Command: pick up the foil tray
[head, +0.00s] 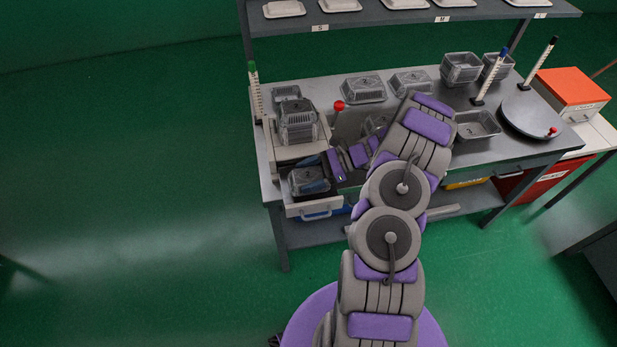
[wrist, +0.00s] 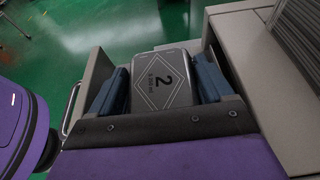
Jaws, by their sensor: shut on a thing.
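The foil tray (wrist: 164,88) has a grey lid marked with a black "2" inside a diamond outline. In the wrist view it sits between the two blue finger pads of my gripper (wrist: 161,67). My gripper is shut on it, with one pad at each side. In the head view the tray (head: 306,180) shows in the pulled-out drawer (head: 311,209) at the front left of the bench. My gripper comes in from the right there and partly covers it. I cannot tell whether the tray touches the drawer floor.
The drawer walls stand close around the gripper. More lidded trays (head: 298,118) are stacked above the drawer on the bench (head: 420,115). Other trays (head: 461,68), a round plate (head: 531,116) and an orange-topped box (head: 571,88) stand to the right. Open green floor (head: 140,190) lies left.

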